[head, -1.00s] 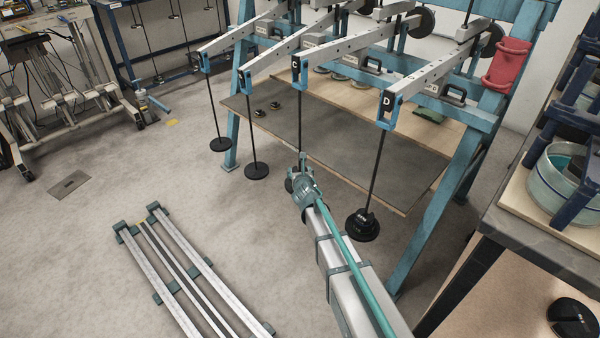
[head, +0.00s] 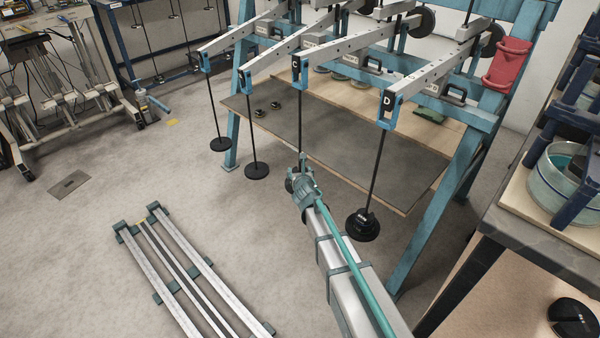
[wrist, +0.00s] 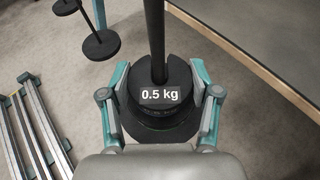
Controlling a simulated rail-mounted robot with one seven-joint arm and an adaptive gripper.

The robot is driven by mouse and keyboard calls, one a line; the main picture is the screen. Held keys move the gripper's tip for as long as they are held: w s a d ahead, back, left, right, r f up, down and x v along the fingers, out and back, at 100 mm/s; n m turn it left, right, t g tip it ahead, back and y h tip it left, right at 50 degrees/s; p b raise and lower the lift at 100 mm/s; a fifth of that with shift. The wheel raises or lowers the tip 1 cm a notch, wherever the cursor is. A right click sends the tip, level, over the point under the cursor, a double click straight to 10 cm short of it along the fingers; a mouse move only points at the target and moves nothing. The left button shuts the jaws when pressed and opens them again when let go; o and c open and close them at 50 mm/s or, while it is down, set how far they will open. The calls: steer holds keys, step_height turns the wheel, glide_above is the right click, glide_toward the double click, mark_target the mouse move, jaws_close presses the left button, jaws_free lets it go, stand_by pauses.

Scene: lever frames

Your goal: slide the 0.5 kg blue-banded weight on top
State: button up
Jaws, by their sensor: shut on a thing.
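The 0.5 kg weight (wrist: 160,112) is a dark disc with a white "0.5 kg" label, in the middle of the wrist view. My gripper (wrist: 160,82) is shut on it, with one finger on each side. The hanger rod (wrist: 155,35) meets the disc's upper face behind the label. A wider dark disc with a thin green edge shows below it; whether the two touch is unclear. No blue band shows. In the head view my gripper (head: 302,174) is at the foot of the rod under lever C (head: 297,70) and mostly hides the weight.
Lever D's hanger (head: 363,225) with stacked weights hangs close to the right of my arm. Two hangers with single discs (head: 256,170) hang to the left. A grey board (head: 335,145) lies behind. Metal rails (head: 185,262) lie on the floor at left.

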steer(key=shift+f, duration=0.1)
stand_by(0.3)
steer(key=o, duration=1.4)
steer(key=shift+o, duration=0.2)
steer(key=shift+s, duration=0.1)
steer(key=p+v, duration=0.1)
steer(key=v, duration=0.5)
steer(key=shift+s, duration=0.35)
steer(key=shift+d, duration=0.1)
